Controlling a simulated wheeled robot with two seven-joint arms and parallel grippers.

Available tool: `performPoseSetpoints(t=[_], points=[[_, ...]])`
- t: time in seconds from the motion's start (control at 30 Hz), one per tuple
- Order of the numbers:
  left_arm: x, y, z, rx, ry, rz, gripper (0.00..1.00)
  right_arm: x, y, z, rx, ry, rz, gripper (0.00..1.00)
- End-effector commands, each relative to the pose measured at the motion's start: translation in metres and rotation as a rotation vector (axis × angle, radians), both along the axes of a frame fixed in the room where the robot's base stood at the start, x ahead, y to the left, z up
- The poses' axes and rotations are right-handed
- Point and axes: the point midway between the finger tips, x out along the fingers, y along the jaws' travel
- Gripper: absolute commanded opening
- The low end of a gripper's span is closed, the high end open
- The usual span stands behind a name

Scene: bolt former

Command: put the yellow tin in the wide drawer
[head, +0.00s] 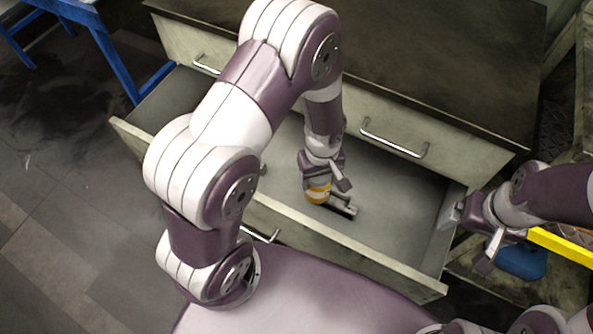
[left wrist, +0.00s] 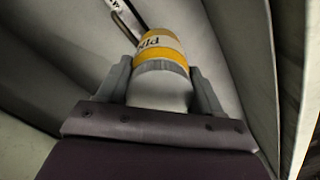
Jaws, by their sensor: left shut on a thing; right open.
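The yellow tin (head: 317,193) has a yellow and white label and is inside the open wide drawer (head: 400,217). My left gripper (head: 318,180) is shut on the tin, reaching down into the drawer. The left wrist view shows the tin (left wrist: 163,50) between the two grey fingers (left wrist: 162,88), with part of its printed label visible. I cannot tell whether the tin touches the drawer floor. My right gripper (head: 470,232) is open and empty, beside the drawer's right end.
A dark metal piece (head: 342,206) lies in the drawer beside the tin. The cabinet (head: 400,50) has closed upper drawers with bar handles (head: 394,140). A yellow bar (head: 560,246) and a blue object (head: 521,262) are at the right. The drawer's right part is clear.

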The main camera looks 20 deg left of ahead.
Motion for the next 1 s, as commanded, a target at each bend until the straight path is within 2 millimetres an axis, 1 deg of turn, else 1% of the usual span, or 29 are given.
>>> performPoseSetpoints(t=[0.17,0.4,0.5,0.6,0.67,0.8,0.83,1.0], points=[[0.007,0.032,-0.021,0.000,0.001,0.007,0.27,0.000,0.000,-0.010,0.000,0.000,0.000,0.90],[0.020,0.087,-0.055,0.000,0.001,0.006,0.27,0.000,0.000,-0.026,0.000,0.000,0.000,0.90],[0.025,0.101,-0.062,0.000,0.000,0.002,0.27,0.000,0.000,-0.029,0.000,0.000,0.000,0.90],[0.026,0.107,-0.066,0.000,0.000,-0.001,0.27,0.000,0.000,-0.031,0.000,0.000,0.000,0.90],[0.026,0.107,-0.073,0.001,0.001,-0.002,0.27,0.000,0.000,-0.034,0.000,0.000,0.000,0.90],[0.025,0.107,-0.101,0.000,0.004,-0.002,0.27,0.000,0.000,-0.046,0.000,0.000,0.000,0.90],[0.025,0.107,-0.105,-0.001,0.002,-0.002,0.27,0.000,0.000,-0.047,0.000,0.000,0.000,0.90],[0.026,0.107,-0.104,0.001,-0.001,-0.002,0.27,0.000,0.000,-0.045,0.000,0.000,0.000,0.90]])
